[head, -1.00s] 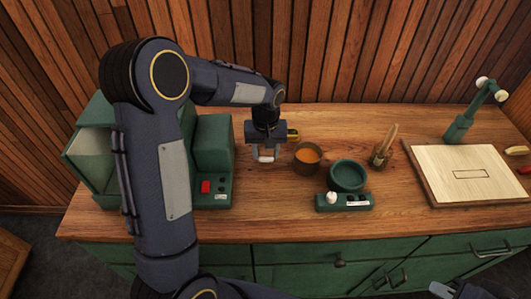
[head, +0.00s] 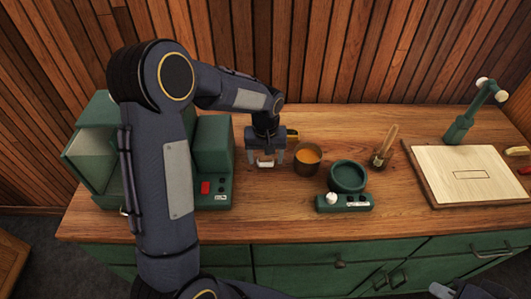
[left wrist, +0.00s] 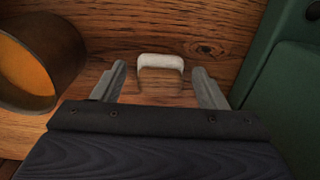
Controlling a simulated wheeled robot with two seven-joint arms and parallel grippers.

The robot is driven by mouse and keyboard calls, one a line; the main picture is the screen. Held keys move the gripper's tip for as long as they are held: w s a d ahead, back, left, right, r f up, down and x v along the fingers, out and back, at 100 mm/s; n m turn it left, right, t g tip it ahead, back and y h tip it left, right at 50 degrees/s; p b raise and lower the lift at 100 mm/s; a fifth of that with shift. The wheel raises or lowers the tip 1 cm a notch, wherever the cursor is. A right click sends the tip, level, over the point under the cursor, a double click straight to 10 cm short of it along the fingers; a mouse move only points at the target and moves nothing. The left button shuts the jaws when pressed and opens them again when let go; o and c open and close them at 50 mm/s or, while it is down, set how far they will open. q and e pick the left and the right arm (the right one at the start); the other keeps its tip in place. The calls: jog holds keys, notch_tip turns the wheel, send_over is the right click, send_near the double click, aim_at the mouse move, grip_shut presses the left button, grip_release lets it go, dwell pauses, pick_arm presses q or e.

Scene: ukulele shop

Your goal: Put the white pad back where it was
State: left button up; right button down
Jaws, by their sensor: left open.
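The white pad (left wrist: 160,64) is a small block with a white top edge and a brownish face, on the wooden counter in the left wrist view. In the head view the pad (head: 265,163) shows as a small pale piece under my left gripper (head: 266,161). In the left wrist view that gripper (left wrist: 168,88) is open, one finger on each side of the pad, with gaps between. My right gripper (head: 446,291) is partly in view at the bottom edge; its jaw state is unclear.
A brown pot of orange contents (head: 307,158) stands close right of my left gripper. A green machine (head: 213,155) stands to its left. A green bowl (head: 348,177), a brush holder (head: 381,158) and a pale board (head: 470,175) lie farther right. Bare counter lies in front.

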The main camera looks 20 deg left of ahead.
pick_arm(q)
notch_tip(320, 180, up, 12)
jog(key=s+a+r+m+t+h, duration=0.1)
jog(key=s+r, duration=0.1)
jog(key=s, duration=0.4)
jog(key=s+r+m+t+h, duration=0.1)
jog(key=s+r, duration=0.2)
jog(key=s, duration=0.4)
jog(key=s+d+f+t+h, duration=0.1)
jog(key=s+d+f, duration=0.1)
jog(key=s, duration=0.4)
jog(key=s+d+f+m+t, duration=0.1)
jog(key=s+d+t, duration=0.1)
jog(key=s, duration=0.4)
jog(key=shift+f+m+t+h+b, duration=0.3)
jog(key=shift+f+h, duration=0.1)
jog(key=shift+s, duration=0.1)
